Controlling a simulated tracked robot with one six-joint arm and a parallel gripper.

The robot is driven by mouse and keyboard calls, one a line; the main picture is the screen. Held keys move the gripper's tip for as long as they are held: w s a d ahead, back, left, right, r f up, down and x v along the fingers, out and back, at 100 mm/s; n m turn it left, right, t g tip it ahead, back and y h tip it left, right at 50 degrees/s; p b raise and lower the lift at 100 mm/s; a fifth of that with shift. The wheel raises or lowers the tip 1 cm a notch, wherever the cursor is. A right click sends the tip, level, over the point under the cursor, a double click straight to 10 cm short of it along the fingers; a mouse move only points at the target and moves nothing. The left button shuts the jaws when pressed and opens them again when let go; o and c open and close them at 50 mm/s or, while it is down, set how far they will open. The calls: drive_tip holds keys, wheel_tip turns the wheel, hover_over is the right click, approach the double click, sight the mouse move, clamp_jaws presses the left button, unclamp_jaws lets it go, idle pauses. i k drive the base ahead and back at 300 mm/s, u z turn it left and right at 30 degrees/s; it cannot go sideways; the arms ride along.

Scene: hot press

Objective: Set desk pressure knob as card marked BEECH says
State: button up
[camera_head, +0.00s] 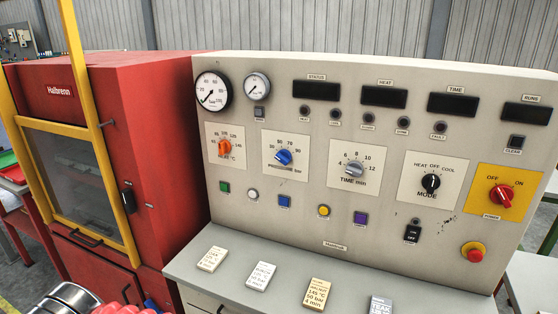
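The blue pressure knob (284,157) sits on a white plate marked PRESSURE bar, on the sloping front of the grey control desk (330,205). Its pointer is too small to read surely. Several cards lie on the desk's ledge. The left card (212,259) and the second card (261,276) have names too small to read. The third, tan card (317,294) seems to say WALNUT, with 145 °C, 50 bar, 4 min. The right card (380,305) says TEAK and is cut off by the frame. I cannot make out BEECH on any card. My gripper is not recognisable in view.
The orange temperature knob (224,147) is left of the pressure knob; the time knob (353,170), mode knob (431,182) and red power switch (502,196) are right. Coloured buttons line up below. A red press (150,140) with a yellow-framed door stands left.

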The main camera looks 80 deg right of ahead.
sight(284, 156)
drive_tip(key=z, duration=2.6)
